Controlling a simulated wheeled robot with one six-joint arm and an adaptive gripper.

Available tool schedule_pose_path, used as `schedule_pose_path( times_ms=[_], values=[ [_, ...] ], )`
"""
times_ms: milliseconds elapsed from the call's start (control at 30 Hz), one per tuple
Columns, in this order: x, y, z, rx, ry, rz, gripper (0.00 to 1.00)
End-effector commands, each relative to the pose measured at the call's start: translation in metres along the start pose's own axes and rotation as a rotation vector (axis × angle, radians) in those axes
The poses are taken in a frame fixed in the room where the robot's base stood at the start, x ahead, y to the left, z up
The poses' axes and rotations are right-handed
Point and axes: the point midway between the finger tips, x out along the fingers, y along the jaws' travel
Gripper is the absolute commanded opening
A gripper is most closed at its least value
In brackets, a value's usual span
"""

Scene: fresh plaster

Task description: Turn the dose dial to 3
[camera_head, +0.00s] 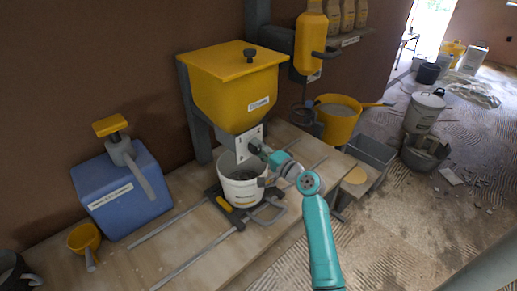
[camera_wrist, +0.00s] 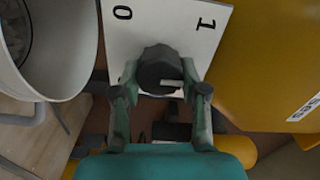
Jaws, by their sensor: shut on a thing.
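The dose dial is a dark round knob (camera_wrist: 158,66) on a white plate (camera_wrist: 185,32). In the wrist view the marks 0 and 1 show on the plate; other marks are hidden. A short white line on the knob points right and slightly down in that view, away from both 0 and 1. My gripper (camera_wrist: 163,80) is shut on the knob, one finger on each side. In the head view my gripper (camera_head: 262,153) meets the white plate (camera_head: 243,146) under the yellow hopper (camera_head: 235,90), and the knob is mostly hidden.
A white bucket (camera_head: 236,188) stands just below the dial, close to my gripper. A blue box (camera_head: 125,200) with a yellow-topped lever and a yellow scoop (camera_head: 84,238) are at left. A yellow bucket (camera_head: 336,124) and grey tub (camera_head: 371,152) are at right.

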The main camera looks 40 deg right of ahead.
Motion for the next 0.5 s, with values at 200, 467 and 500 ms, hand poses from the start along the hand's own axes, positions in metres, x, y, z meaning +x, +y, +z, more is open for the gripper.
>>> schedule_pose_path(
  times_ms=[200, 467, 500],
  values=[
    [-0.0001, 0.0021, 0.0002, 0.204, 0.000, 0.001, 0.09],
    [-0.0001, 0.0037, 0.0007, 0.451, 0.000, 0.001, 0.09],
    [-0.0001, 0.0039, 0.0008, 0.489, 0.000, 0.001, 0.09]
  ],
)
